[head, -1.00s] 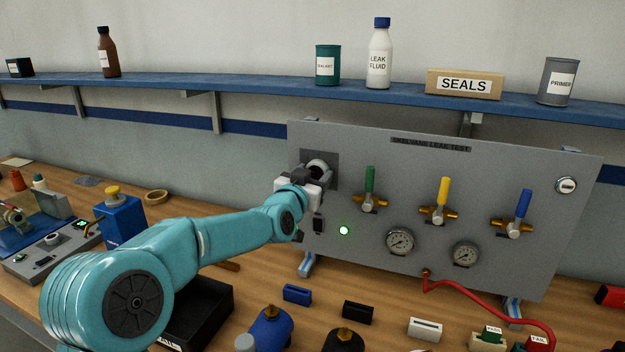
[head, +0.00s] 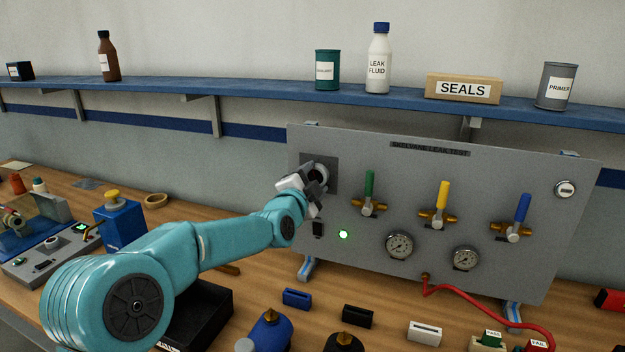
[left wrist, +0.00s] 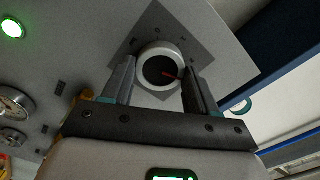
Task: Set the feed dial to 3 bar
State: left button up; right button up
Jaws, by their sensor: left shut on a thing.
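The feed dial (head: 319,174) is a round knob with a pale rim on a dark square plate at the upper left of the grey test panel (head: 380,165). In the left wrist view the dial (left wrist: 160,68) shows a dark face with a red pointer mark; its scale cannot be read. My left gripper (head: 312,182) is at the dial, and in the wrist view its two fingers (left wrist: 158,82) are shut on opposite sides of the rim. The gripper hides part of the dial in the head view. My right gripper is not in view.
The panel also carries green (head: 369,188), yellow (head: 442,198) and blue (head: 521,210) valve handles, two gauges (head: 399,245) and a lit green lamp (head: 344,235). A red hose (head: 480,293) and several small blocks are on the bench in front.

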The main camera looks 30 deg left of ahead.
pick_arm(q)
jog(key=shift+m, duration=1.6)
jog(key=o, duration=1.1)
jog(key=shift+c, duration=0.2)
jog(key=b+v, duration=0.3)
jog(key=v, duration=1.3)
